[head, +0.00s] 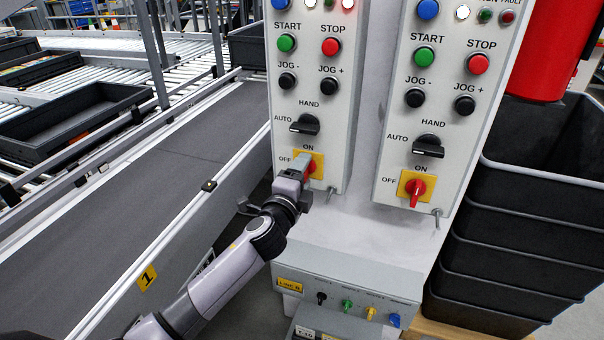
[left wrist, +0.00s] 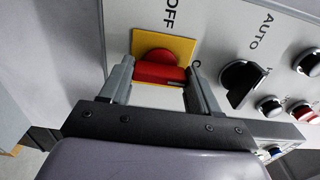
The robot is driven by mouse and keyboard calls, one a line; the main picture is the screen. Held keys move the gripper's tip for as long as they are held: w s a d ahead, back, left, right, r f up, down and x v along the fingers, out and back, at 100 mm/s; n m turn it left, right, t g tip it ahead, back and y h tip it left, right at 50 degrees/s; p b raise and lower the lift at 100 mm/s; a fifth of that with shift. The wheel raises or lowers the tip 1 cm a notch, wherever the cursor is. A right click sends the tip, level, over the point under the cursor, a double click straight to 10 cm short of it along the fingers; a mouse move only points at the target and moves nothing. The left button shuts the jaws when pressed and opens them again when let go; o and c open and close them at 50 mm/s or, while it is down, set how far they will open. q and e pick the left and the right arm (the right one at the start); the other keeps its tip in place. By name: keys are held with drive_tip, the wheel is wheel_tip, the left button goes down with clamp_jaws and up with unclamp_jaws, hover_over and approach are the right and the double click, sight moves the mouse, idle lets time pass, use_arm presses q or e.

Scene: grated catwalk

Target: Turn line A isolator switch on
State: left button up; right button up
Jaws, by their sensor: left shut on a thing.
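The left panel's isolator switch is a red rotary knob on a yellow plate (head: 319,157), marked ON above and OFF to its left. My left gripper (head: 305,172) is at this switch and covers much of it. In the left wrist view the red knob (left wrist: 158,72) sits between the two fingers, with the gripper (left wrist: 160,88) shut on it. Its bar runs roughly from finger to finger, with a dark mark near the right end. The OFF label shows above the plate; the ON label is mostly hidden by a finger. My right gripper is not in view.
A twin panel on the right has its own red isolator switch (head: 417,191). A black AUTO/HAND selector (head: 305,124) sits just above the held switch. A box with small coloured connectors (head: 347,304) is below. Stacked black crates (head: 520,230) stand right; a conveyor (head: 150,190) runs left.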

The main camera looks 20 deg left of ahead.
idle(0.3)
use_arm(q)
drive_tip(key=o, duration=1.1)
drive_tip(key=shift+c, duration=0.2)
drive_tip(key=s, duration=0.7)
drive_tip(key=shift+a, duration=0.2)
drive_tip(key=shift+s+f, duration=0.1)
drive_tip(key=shift+s, duration=0.05)
drive_tip(key=s+a+f+n+g+h, duration=0.1)
drive_tip(key=s+f+n+g, duration=0.6)
drive_tip(key=s+f+n, duration=0.9)
drive_tip(key=s+f, duration=0.6)
drive_tip(key=s, duration=0.4)
drive_tip(key=shift+a+f+g+h, duration=0.3)
drive_tip(key=shift+a, duration=0.05)
